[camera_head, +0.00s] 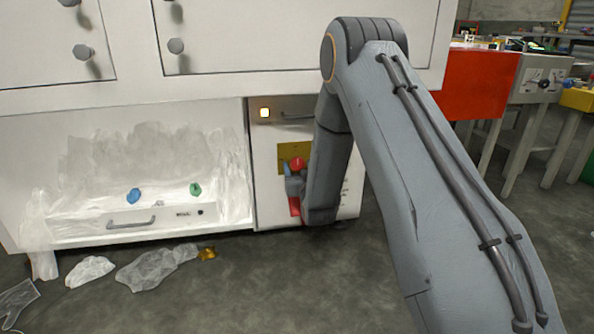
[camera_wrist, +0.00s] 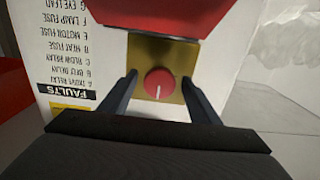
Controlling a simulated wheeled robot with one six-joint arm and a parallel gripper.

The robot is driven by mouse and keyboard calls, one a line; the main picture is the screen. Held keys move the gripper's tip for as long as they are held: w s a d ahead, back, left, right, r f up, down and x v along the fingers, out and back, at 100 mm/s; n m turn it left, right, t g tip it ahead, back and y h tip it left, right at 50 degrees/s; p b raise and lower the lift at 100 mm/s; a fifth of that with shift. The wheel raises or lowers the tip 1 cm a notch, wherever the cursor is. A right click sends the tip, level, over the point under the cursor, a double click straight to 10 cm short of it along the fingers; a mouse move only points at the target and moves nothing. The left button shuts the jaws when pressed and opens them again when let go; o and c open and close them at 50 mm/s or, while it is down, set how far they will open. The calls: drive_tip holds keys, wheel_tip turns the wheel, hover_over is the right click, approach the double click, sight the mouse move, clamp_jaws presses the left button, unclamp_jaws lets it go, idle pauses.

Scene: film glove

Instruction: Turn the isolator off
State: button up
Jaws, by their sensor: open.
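The isolator is a round red knob (camera_head: 298,163) on a brass-yellow plate (camera_head: 288,150) on the white cabinet's right-hand panel. In the wrist view the knob (camera_wrist: 159,84) faces me, with a white mark pointing down in that picture, where the panel's lettering is upside down. My gripper (camera_wrist: 160,77) is open, one finger on each side of the knob. Gaps show between the fingers and the knob. In the head view my arm and gripper (camera_head: 294,184) hide part of the panel and the plate's lower part.
A red part (camera_wrist: 180,15) sits beside the plate. A printed faults list (camera_wrist: 80,50) is on the panel. Left is a clear-fronted bay (camera_head: 150,170); crumpled film (camera_head: 150,268) lies on the floor.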

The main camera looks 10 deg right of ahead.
drive_tip(key=shift+w, duration=0.9)
drive_tip(key=shift+c, duration=0.4)
drive_tip(key=c, duration=0.9)
